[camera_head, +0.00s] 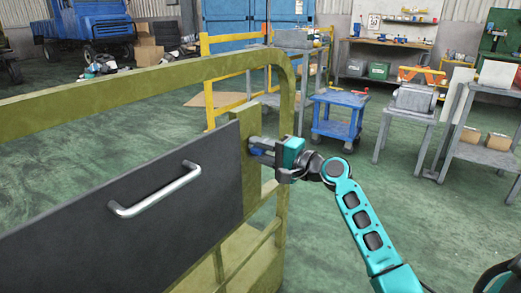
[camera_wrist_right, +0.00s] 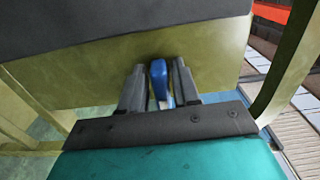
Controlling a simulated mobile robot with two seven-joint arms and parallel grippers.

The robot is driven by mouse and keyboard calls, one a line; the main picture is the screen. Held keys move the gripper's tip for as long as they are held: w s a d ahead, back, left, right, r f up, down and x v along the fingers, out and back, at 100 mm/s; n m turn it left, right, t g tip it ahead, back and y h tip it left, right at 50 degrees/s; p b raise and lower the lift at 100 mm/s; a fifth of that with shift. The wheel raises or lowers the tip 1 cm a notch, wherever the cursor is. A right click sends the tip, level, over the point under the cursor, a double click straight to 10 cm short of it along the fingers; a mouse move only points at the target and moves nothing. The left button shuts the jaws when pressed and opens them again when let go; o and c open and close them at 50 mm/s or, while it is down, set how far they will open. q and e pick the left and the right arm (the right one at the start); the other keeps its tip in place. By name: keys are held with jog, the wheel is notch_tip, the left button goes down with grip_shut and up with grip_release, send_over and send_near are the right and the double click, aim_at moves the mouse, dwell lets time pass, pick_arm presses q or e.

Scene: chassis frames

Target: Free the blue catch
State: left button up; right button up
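The blue catch (camera_wrist_right: 158,80) sits on the olive-green plate of the gate, below the dark panel's edge in the right wrist view. My right gripper (camera_wrist_right: 160,84) has one finger on each side of the catch, very close to it. I cannot tell whether the fingers press on it. In the head view my right gripper (camera_head: 262,148) is at the gate's upright plate, right of the dark panel, and hides most of the catch. My left gripper is not in view.
The olive-green gate frame (camera_head: 140,88) carries a dark panel (camera_head: 90,220) with a silver handle (camera_head: 155,192). A blue cart (camera_head: 337,125) and grey tables (camera_head: 408,112) stand behind. Green floor (camera_head: 330,240) is clear right of the gate, beside my right arm.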

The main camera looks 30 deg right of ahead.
jog(key=shift+o, duration=0.8)
jog(key=v, duration=1.3)
jog(key=shift+a, duration=0.1)
